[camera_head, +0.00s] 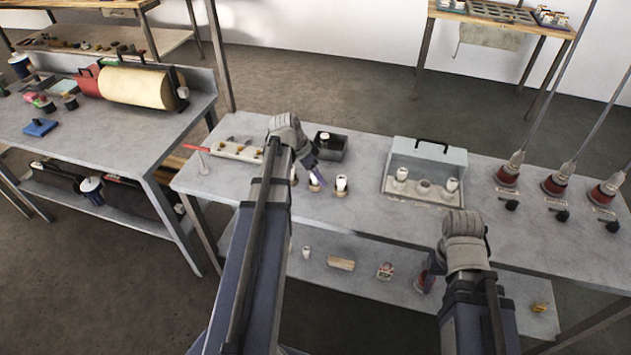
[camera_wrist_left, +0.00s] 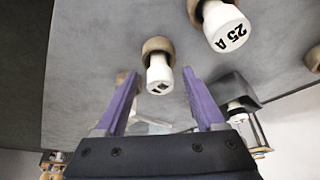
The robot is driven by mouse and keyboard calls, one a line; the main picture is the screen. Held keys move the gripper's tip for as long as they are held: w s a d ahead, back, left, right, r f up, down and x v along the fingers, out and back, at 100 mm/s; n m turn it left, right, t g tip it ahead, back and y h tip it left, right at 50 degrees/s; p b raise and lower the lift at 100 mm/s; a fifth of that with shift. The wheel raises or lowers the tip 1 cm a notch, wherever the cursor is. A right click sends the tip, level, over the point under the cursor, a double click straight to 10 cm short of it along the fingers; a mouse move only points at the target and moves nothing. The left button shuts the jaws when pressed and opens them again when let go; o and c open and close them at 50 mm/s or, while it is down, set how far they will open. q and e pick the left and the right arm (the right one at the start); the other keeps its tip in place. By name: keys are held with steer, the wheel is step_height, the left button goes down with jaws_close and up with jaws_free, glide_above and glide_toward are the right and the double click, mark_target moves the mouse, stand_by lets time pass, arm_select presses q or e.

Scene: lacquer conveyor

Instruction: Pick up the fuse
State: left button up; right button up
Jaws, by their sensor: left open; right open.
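Small white fuses with brown bases stand on the grey bench; one fuse (camera_head: 341,183) shows to the right of my left gripper (camera_head: 309,172), and another (camera_head: 314,180) is partly hidden by it. In the left wrist view, a white fuse (camera_wrist_left: 159,76) with a dark mark lies ahead between the two purple fingers of my left gripper (camera_wrist_left: 160,88), which is open and empty. A fuse marked "25 A" (camera_wrist_left: 224,28) is larger, up and to the right.
A grey box (camera_head: 430,158) with a handle and white fuses along its front stands right of the left gripper. A dark tray (camera_head: 331,154) with a white piece is behind it. Red-based posts (camera_head: 507,176) stand at the right. A lower shelf (camera_head: 345,282) holds small items.

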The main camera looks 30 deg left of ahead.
arm_select(q)
jaws_close()
stand_by(0.4)
steer(key=shift+r, duration=0.15)
step_height(320, 180, up, 10)
steer(key=p, duration=1)
steer(key=shift+d, duration=0.1)
